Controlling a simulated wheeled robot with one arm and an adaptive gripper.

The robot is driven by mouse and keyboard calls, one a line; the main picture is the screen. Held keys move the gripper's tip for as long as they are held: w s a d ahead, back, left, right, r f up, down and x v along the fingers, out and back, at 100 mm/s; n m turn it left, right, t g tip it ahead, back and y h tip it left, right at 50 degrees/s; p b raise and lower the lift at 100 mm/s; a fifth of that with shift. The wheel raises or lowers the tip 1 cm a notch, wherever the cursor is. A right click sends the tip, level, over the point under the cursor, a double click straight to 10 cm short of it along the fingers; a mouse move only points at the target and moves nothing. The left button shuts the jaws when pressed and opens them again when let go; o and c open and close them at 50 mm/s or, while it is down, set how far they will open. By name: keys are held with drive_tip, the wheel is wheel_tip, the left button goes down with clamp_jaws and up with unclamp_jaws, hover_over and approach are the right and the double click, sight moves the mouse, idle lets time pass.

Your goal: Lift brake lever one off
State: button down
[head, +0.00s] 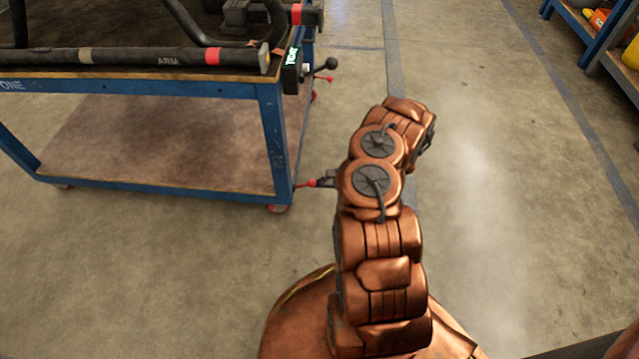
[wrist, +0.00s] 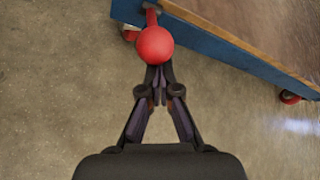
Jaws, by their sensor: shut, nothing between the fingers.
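A red brake lever (head: 306,184) juts out to the right from the near right leg foot of the blue cart. In the wrist view its round red knob (wrist: 154,45) stands just beyond my fingertips, and its red shaft runs up towards the cart edge. My gripper (wrist: 157,76) is shut with its tips together and nothing between them. The tips are at or just under the knob in the picture; I cannot tell whether they touch it. In the head view my gripper (head: 322,181) is small and dark, low beside the lever.
The blue cart (head: 275,140) has a brown lower shelf (head: 150,150) and carries a black drone arm (head: 130,57). A black-knobbed handle (head: 330,64) and another red lever (head: 327,79) stick out at its far right. Bare floor (head: 490,180) lies right; a blue shelf (head: 590,40) stands far right.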

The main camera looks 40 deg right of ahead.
drive_tip(key=s+d+r+p, duration=0.2)
drive_tip(key=s+d, duration=0.4)
drive_tip(key=d, duration=0.1)
drive_tip(key=shift+r, duration=0.15)
idle(0.3)
idle(0.5)
